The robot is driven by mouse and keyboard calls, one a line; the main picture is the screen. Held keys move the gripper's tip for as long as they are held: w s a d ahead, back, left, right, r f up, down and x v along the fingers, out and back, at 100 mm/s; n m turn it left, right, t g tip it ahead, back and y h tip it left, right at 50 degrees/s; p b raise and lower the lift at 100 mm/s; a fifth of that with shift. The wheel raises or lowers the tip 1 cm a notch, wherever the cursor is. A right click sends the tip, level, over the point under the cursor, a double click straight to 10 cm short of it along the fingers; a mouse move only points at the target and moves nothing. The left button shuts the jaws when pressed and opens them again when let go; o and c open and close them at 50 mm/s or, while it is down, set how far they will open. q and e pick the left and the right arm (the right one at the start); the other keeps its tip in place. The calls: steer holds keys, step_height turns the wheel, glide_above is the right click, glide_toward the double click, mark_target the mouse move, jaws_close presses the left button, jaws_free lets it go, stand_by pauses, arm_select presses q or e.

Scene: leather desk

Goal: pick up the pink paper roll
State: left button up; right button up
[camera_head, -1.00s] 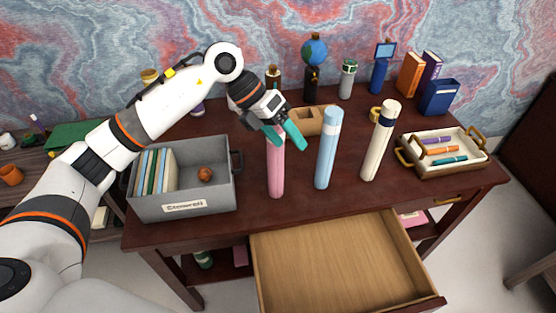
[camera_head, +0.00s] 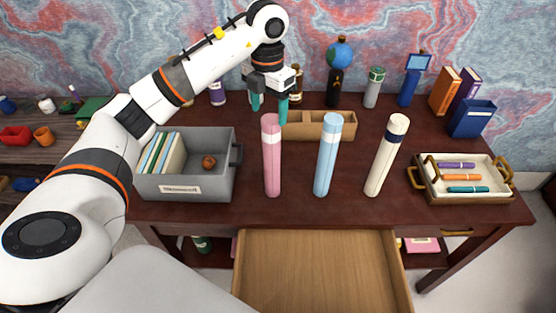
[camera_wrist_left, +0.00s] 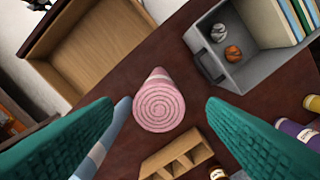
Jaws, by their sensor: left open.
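The pink paper roll (camera_head: 271,160) stands upright on the desk, with a white band near its top. In the left wrist view its spiral top end (camera_wrist_left: 158,107) faces the camera, between the two fingers. My left gripper (camera_head: 269,106) has teal fingers and is open and empty. In the head view its fingertips are above and behind the roll's top; I cannot tell the exact gap. The left gripper also shows in the left wrist view (camera_wrist_left: 160,115), fingers wide apart on either side of the roll. My right gripper is not in view.
A light blue roll (camera_head: 327,158) and a cream roll (camera_head: 385,160) stand to the right. A grey bin (camera_head: 205,185) is on the left, a wooden organizer (camera_head: 335,126) behind, a pen tray (camera_head: 470,200) at right. A drawer (camera_head: 315,270) is open in front.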

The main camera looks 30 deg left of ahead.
mark_target(270, 120)
arm_select(q)
steer(key=f, duration=0.3)
steer(key=shift+s+a+p, duration=0.15)
steer(key=shift+a+p, duration=0.1)
steer(key=shift+p, duration=0.1)
steer(key=shift+f, duration=0.3)
steer(key=shift+w+d+f+p, duration=0.2)
steer(key=shift+d+f+p, duration=0.1)
steer(key=shift+f+p, duration=0.2)
step_height(270, 120, down, 4)
steer(key=shift+w+r+p, duration=0.15)
steer(key=shift+p, duration=0.65)
steer(key=shift+f, duration=0.45)
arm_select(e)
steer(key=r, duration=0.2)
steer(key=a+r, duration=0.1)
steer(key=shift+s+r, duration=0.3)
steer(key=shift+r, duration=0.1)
arm_select(q)
steer(key=shift+c, duration=0.5)
